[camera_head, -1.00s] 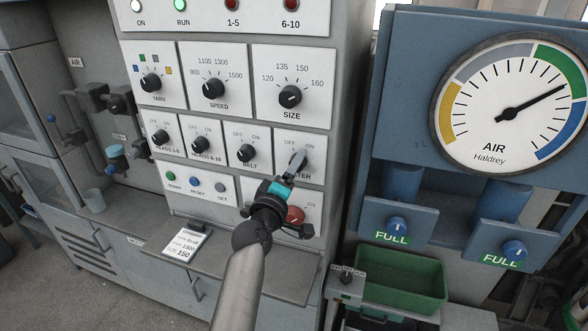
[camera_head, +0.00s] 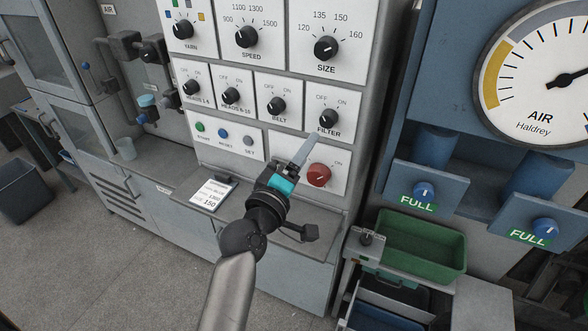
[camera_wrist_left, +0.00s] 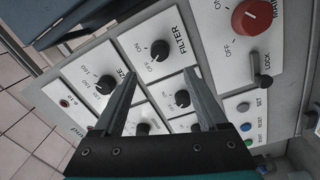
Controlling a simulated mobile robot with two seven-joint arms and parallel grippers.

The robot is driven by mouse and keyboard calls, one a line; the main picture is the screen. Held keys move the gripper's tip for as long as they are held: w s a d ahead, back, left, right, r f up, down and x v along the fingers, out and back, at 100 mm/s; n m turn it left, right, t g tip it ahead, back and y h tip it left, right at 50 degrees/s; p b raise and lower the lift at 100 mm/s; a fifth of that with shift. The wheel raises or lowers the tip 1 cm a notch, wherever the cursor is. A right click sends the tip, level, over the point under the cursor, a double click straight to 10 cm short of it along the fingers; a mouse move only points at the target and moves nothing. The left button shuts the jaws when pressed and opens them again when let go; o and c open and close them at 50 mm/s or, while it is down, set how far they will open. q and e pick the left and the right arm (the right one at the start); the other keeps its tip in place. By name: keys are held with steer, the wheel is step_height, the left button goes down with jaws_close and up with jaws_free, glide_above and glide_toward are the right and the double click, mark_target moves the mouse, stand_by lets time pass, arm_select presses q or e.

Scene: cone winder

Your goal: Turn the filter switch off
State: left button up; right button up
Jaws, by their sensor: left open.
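The filter switch (camera_head: 328,118) is a black round knob on a white plate marked OFF and ON, right of the belt knob. It shows whole in the left wrist view (camera_wrist_left: 160,50), just beyond my fingertips. My right gripper is not in view.
A red knob (camera_head: 319,175) sits below the filter plate, close to my left fingers. The belt knob (camera_head: 277,106) is to the left and the size knob (camera_head: 326,48) above. A green bin (camera_head: 425,262) stands lower right.

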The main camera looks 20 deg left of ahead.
arm_select(q)
steer(key=shift+s+a, duration=0.15)
steer(key=shift+s, duration=2)
steer(key=shift+f, duration=0.1)
steer(key=s+d+f+m+g+b, duration=0.2)
steer(key=s+f+g+b, duration=0.1)
steer(key=f, duration=1.2)
steer(key=s+d+f+m+g+b, duration=0.1)
steer(key=s+f+m+g+b, duration=0.25)
steer(key=f, duration=1.15)
steer(key=s+d+f+m+g+b, duration=0.2)
steer(key=s+f+g+b, duration=0.15)
steer(key=f, duration=1.15)
steer(key=s+a+f+m+g+b, duration=0.3)
steer(key=s+f+m+b, duration=0.1)
steer(key=s+f, duration=0.9)
steer(key=s+a+f+m+g+y+b, duration=0.1)
steer(key=s+a+f+m+g+b, duration=0.2)
steer(key=s+f, duration=1)
steer(key=s+m+g+b, duration=0.1)
steer(key=s, duration=0.3)
steer(key=shift+f, duration=0.2)
steer(key=shift+o, duration=0.4)
